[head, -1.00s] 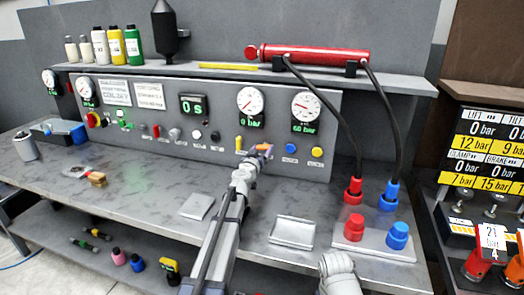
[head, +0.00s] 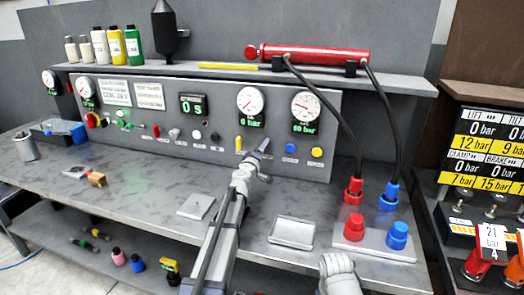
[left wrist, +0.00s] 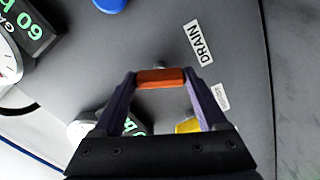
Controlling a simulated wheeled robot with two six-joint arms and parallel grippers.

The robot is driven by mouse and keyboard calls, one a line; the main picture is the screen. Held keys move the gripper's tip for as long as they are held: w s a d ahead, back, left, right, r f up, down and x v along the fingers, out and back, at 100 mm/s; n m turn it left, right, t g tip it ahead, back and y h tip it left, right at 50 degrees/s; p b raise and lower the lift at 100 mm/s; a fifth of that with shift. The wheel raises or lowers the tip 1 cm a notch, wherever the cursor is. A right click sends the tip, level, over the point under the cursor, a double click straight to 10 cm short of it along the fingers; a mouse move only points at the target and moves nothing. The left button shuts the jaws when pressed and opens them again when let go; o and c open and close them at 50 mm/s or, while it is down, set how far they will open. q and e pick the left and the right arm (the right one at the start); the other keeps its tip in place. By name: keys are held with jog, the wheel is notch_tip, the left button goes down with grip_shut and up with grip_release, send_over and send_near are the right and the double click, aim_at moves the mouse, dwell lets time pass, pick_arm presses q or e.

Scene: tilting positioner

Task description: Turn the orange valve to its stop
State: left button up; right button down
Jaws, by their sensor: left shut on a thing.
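The orange valve (left wrist: 160,78) is a short orange handle on the grey panel, below the DRAIN label in the left wrist view. My left gripper (left wrist: 161,84) has its two purple fingers on the ends of the handle and is shut on it. In the head view my left gripper (head: 262,146) is at the panel front, under the gauges, and hides most of the valve.
Two gauges (head: 251,101) sit above the valve. A yellow part (head: 239,144) is close on its left, and blue (head: 290,148) and yellow (head: 317,152) knobs are on its right. A metal tray (head: 292,232) lies on the bench (head: 130,185).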

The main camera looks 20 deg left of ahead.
pick_arm(q)
jog(key=n, duration=0.5)
dwell(0.8)
jog(key=o, duration=1.3)
jog(key=shift+s, duration=0.15)
jog(key=s, duration=0.7)
jog(key=shift+s, duration=0.3)
jog(key=shift+a, duration=0.15)
